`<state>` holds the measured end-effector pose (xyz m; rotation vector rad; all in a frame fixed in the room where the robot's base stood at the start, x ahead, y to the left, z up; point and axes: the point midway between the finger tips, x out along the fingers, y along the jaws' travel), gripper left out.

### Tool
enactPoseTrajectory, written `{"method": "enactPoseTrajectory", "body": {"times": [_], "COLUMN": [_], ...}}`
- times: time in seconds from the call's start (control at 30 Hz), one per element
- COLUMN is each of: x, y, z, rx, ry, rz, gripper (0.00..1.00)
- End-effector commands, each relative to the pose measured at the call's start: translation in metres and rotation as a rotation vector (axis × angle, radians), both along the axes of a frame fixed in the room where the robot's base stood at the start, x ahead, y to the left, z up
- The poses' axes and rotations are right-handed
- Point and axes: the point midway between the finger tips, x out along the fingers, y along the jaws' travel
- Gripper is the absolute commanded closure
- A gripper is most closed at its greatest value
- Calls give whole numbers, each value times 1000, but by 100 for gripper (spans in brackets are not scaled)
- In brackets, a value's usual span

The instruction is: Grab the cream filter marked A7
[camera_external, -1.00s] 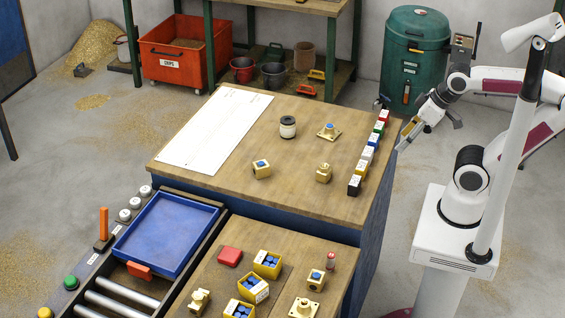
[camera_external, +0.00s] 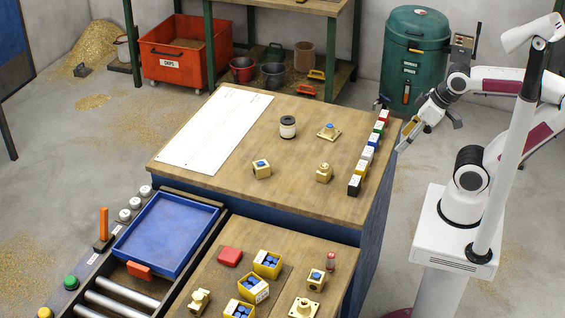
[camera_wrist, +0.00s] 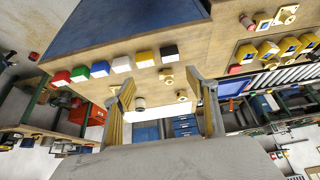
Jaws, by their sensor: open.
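A small pale cylinder with dark bands (camera_external: 288,127) stands upright near the middle of the far wooden table. My gripper (camera_external: 407,137) is open and empty, off the table's right edge and well apart from the cylinder. In the wrist view, my gripper's two fingers (camera_wrist: 160,82) are spread wide with nothing between them.
A row of coloured blocks (camera_external: 367,153) lines the table's right edge, between my gripper and the cylinder. Brass pieces (camera_external: 324,172) stand nearby. A white sheet (camera_external: 215,130) covers the table's left. A blue tray (camera_external: 168,238) sits on the roller conveyor.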

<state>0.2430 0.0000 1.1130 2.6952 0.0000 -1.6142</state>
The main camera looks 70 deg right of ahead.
Motion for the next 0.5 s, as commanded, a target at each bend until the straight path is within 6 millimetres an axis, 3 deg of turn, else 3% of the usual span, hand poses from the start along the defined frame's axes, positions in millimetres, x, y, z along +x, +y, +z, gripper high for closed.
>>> {"method": "enactPoseTrajectory", "body": {"times": [0.27,0.5], "x": [4,36], "y": [2,14], "z": [1,11], "rx": [11,108], "ry": [-5,-51], "rz": [-10,-98], "gripper": [43,43]}}
